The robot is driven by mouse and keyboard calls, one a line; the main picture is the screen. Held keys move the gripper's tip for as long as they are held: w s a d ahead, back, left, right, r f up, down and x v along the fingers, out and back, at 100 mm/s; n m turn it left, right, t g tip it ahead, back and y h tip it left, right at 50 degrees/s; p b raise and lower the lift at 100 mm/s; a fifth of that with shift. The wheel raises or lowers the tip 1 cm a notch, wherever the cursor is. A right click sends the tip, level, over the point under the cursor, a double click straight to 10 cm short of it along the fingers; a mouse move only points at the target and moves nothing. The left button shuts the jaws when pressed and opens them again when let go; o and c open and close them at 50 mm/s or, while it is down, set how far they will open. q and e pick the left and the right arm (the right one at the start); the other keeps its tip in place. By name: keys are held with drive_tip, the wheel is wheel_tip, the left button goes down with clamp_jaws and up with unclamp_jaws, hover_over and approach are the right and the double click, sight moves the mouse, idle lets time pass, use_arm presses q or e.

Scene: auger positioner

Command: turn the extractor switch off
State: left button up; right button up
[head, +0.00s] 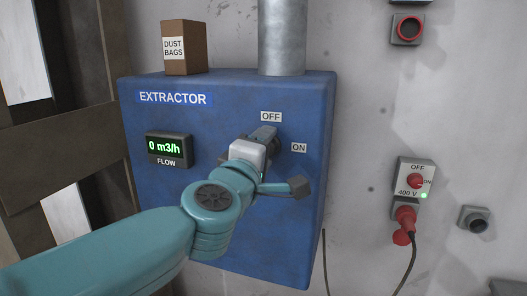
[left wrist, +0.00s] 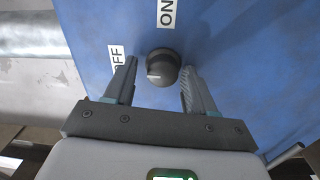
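The blue extractor box (head: 225,235) is on the wall, with an OFF label (head: 271,117) and an ON label (head: 299,148). My left gripper (head: 264,138) is in front of the switch and hides it in the head view. In the left wrist view the switch is a round dark knob (left wrist: 162,67) between the two open fingers, with a visible gap on its left. Its white mark points left, on the side of the OFF label (left wrist: 117,55); the ON label (left wrist: 167,13) is above it. The flow display (head: 167,146) reads 0 m3/h. My right gripper is not in view.
A dust bags box (head: 185,47) and a metal duct (head: 283,38) stand on top of the extractor. To the right are a 400 V switch (head: 416,178) with a green light, a red plug (head: 404,221) with a cable, and a red-ringed button (head: 408,28).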

use_arm(q)
drive_tip(key=shift+d+f, duration=0.1)
drive_tip(key=v, duration=1.6)
drive_tip(key=shift+f, duration=0.1)
